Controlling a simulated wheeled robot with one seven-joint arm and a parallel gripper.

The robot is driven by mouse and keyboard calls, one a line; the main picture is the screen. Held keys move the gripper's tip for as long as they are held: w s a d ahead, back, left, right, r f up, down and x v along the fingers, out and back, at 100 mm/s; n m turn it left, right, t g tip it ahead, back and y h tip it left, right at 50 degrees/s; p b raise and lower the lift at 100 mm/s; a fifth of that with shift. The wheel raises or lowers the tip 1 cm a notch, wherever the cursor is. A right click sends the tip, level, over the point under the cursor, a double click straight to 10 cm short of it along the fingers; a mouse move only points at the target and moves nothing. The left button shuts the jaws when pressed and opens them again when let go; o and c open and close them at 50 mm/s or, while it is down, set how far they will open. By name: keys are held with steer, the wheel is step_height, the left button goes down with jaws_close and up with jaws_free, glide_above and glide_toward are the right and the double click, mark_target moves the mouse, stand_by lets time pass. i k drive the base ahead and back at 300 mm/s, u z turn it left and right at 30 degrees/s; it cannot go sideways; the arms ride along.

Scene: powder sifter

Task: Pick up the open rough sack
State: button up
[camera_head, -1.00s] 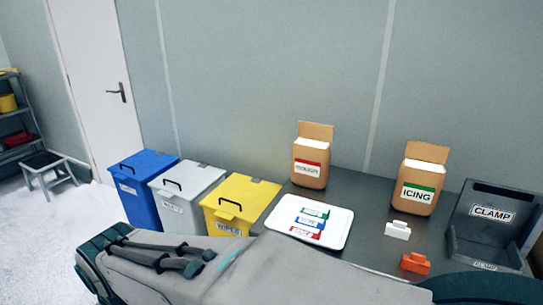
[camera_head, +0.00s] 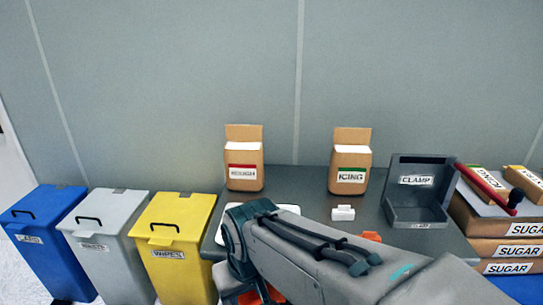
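Two brown paper sacks with raised back flaps and white tops stand upright on the dark grey table. The left sack (camera_head: 244,166) has a red-banded label too small to read surely. The right sack (camera_head: 351,168) has a green-banded label reading ICING. My arm crosses the lower front of the view, and its wrist end is bent down below and in front of the left sack, apart from it. My gripper (camera_head: 250,291) shows only partly at the bottom edge. Its fingertips are hidden, and nothing is seen held.
A grey CLAMP holder (camera_head: 418,212), a white clip (camera_head: 343,213) and a partly hidden orange clip (camera_head: 371,236) are on the table. My arm mostly covers a white tray (camera_head: 291,208). Blue (camera_head: 45,240), grey (camera_head: 108,245) and yellow (camera_head: 175,245) bins stand left. SUGAR sacks (camera_head: 500,228) are stacked right.

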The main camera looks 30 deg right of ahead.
mark_target(243, 161)
steer(key=z, duration=1.75)
steer(key=k, duration=1.05)
steer(key=u, duration=0.95)
steer(key=i, duration=1)
steer(key=u, duration=0.05)
steer(key=k, duration=0.45)
steer(key=z, duration=0.55)
steer(key=i, duration=0.8)
steer(key=u, duration=0.15)
